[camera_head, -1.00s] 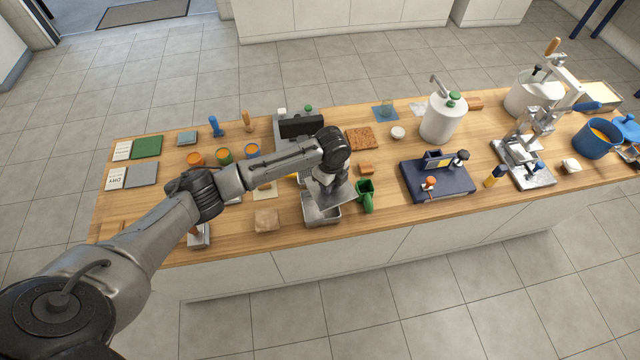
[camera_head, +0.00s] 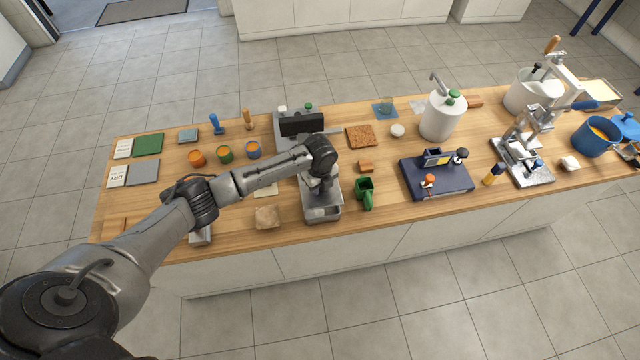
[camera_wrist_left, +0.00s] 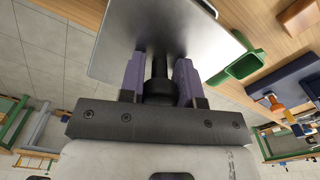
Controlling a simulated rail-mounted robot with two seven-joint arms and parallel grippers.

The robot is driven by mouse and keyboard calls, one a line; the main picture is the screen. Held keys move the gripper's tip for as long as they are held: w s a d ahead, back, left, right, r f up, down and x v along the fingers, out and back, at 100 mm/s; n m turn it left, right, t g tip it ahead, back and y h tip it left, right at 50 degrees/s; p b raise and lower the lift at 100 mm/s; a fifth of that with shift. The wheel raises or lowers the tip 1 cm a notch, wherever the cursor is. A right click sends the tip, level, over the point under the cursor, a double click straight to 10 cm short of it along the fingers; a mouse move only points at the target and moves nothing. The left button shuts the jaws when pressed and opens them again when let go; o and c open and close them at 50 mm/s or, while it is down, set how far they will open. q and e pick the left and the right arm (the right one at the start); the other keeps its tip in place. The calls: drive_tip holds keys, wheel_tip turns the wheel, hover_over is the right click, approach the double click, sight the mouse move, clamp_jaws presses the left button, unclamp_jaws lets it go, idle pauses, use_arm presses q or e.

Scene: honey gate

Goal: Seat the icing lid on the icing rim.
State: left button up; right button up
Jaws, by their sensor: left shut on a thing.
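The icing lid (camera_wrist_left: 125,45) is a flat grey metal plate with a black knob (camera_wrist_left: 158,82). In the left wrist view the purple fingers of my left gripper (camera_wrist_left: 160,76) are shut on this knob. In the head view my left gripper (camera_head: 322,188) is over a metal tray (camera_head: 323,214), which I take for the icing rim. The lid is partly hidden by my arm there and lies over the rear part of the tray. I cannot tell whether the lid touches the rim. My right gripper is not in view.
A machine with a black panel (camera_head: 302,125) is behind. The table's front edge is just before the tray.

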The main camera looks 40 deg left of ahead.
use_arm(q)
drive_tip(key=shift+f+b, duration=0.7)
drive_tip(key=shift+f, duration=1.35)
drive_tip(key=shift+r, duration=0.1)
idle(0.4)
idle(0.5)
drive_tip(key=shift+p, duration=0.35)
idle(0.6)
drive_tip(key=shift+f+b, duration=0.35)
drive_tip(key=shift+f, duration=0.2)
